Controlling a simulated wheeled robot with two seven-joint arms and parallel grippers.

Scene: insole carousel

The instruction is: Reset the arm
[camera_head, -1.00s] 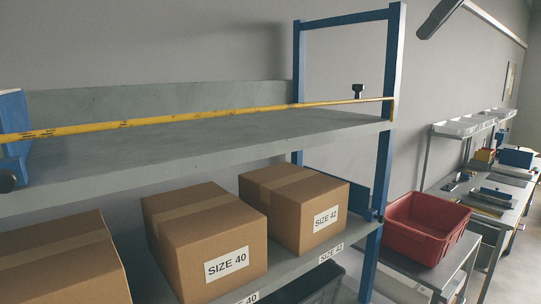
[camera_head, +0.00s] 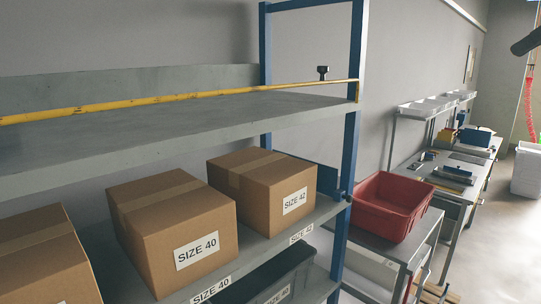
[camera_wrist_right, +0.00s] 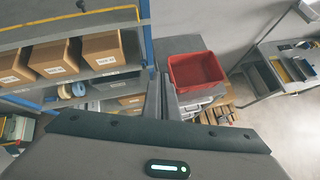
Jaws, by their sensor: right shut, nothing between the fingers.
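My right gripper (camera_wrist_right: 161,82) shows in the right wrist view, its two fingers close together at the centre. It is shut and holds nothing. It is in the air, with the shelf rack to its left and the red bin just to its right in that view. In the head view, a dark part at the top right edge (camera_head: 526,42) looks like the end of my right arm, clear of the rack and tables. My left gripper is not in view.
The shelf rack (camera_head: 353,100) holds cardboard boxes (camera_head: 172,225), some labelled SIZE 40 and SIZE 42. Its upper shelf (camera_head: 180,125) is bare, with a yellow strip along it. A red bin (camera_head: 390,206) sits on a side table.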

